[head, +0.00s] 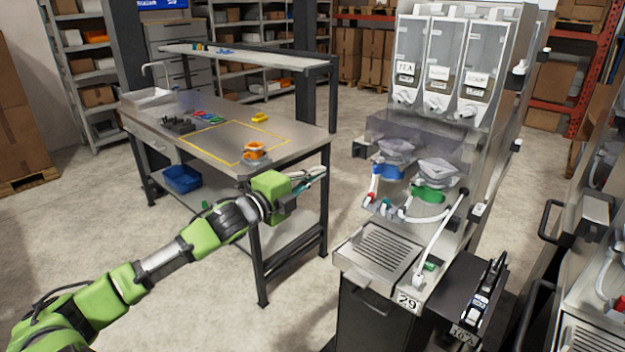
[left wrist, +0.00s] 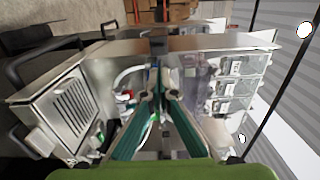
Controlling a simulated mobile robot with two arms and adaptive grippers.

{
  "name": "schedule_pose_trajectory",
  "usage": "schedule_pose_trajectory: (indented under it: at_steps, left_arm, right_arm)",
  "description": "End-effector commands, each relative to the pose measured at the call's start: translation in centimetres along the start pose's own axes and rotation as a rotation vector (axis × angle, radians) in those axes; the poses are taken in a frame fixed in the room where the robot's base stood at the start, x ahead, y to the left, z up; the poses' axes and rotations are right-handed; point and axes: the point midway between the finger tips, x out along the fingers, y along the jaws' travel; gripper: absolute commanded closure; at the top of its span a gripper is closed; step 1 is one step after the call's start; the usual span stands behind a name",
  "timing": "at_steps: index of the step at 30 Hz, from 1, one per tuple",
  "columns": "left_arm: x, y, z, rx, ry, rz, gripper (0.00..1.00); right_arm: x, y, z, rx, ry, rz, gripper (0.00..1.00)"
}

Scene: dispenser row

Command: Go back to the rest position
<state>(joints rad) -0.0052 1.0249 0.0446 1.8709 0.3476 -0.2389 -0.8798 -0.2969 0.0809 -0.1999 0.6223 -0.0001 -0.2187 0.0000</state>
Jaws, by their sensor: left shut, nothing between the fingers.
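My left gripper (head: 312,176) is at the end of my green arm, in the air between the workbench and the dispenser machine (head: 455,60). Its fingers are together and hold nothing. In the left wrist view the fingers of my left gripper (left wrist: 157,98) meet in front of the dispenser machine (left wrist: 190,45), which appears turned sideways. In the head view the gripper is apart from the machine and from the bench. My right gripper does not show in either view.
The steel workbench (head: 290,140) stands left of the machine, with an orange item (head: 253,151) near its corner. A blue bin (head: 182,179) is on its lower shelf. A dark box (head: 480,300) juts out at the machine's right. Open floor (head: 160,290) lies in front of the bench.

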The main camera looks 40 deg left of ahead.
Motion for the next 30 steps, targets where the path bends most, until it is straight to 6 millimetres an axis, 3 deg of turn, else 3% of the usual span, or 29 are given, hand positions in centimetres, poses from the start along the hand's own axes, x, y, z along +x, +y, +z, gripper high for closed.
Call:
schedule_pose_trajectory:
  at_steps: [4, 12, 16, 20, 25, 30]
  left_arm:
    - [-0.8, 0.1, -0.1, 0.001, 0.001, 0.002, 1.00]
    - [-1.0, 0.0, 0.0, 0.000, 0.000, 0.001, 1.00]
    - [-0.9, 2.2, 1.1, -0.043, -0.027, 0.028, 1.00]
    - [-1.3, 8.8, 4.0, -0.159, -0.106, 0.104, 1.00]
    - [-3.6, 21.3, 7.1, -0.359, -0.245, 0.241, 1.00]
    - [-8.0, 33.7, 7.5, -0.535, -0.378, 0.381, 1.00]
  right_arm:
    - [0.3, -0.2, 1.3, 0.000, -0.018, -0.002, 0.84]
    - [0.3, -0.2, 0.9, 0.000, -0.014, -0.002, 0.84]
    - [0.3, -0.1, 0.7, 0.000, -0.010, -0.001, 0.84]
    - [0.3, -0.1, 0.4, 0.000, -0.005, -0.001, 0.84]
    - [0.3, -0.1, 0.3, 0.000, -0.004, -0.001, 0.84]
    - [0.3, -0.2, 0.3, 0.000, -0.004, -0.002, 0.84]
